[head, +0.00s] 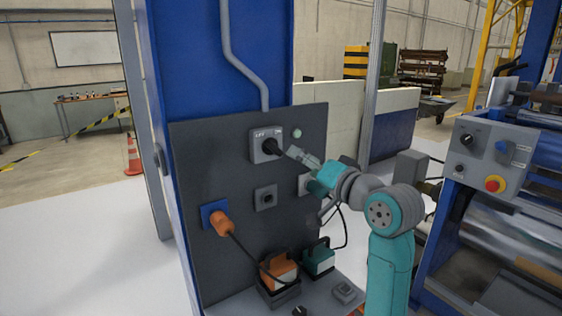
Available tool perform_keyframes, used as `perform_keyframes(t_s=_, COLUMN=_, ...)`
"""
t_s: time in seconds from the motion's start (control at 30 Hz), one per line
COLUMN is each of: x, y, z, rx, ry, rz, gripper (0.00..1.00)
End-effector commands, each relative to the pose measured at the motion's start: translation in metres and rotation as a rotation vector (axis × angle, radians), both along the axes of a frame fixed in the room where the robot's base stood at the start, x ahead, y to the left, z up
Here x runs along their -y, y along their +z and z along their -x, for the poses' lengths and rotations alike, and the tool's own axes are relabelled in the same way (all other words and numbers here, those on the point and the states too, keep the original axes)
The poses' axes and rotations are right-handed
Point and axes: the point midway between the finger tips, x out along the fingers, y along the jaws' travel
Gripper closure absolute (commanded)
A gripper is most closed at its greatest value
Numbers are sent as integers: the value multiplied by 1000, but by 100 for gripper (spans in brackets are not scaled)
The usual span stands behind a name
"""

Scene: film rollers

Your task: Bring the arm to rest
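My gripper (296,154) is at the end of my teal and grey arm. It points left at the black knob (271,147) of a grey rotary switch (266,144) on the dark panel. Its fingertips are at or very near the knob; whether they touch it, and whether they are open or shut, is too small to tell. The arm is raised and bent, reaching in from the right side of the panel.
The dark panel (215,150) is on a blue column. An orange plug (221,222) with a cable sits in a blue socket. Orange (279,275) and green (318,258) units stand on the ledge below. A roller machine with a control box (487,158) is at right.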

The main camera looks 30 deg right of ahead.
Motion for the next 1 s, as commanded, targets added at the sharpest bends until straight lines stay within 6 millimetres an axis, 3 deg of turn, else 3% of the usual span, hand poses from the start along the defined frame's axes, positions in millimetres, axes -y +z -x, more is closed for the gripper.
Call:
perform_keyframes(t_s=0.23, x=0, y=-2, z=0, rx=-1, ry=-1, rz=-1, gripper=12)
perform_keyframes(t_s=0.37, x=-5, y=-21, z=-1, rx=-7, ry=-3, rz=-5, gripper=12)
perform_keyframes(t_s=0.67, x=-34, y=-123, z=7, rx=-34, ry=-32, rz=1, gripper=12)
perform_keyframes(t_s=1.0, x=-74, y=-234, z=50, rx=-82, ry=-71, rz=60, gripper=12)
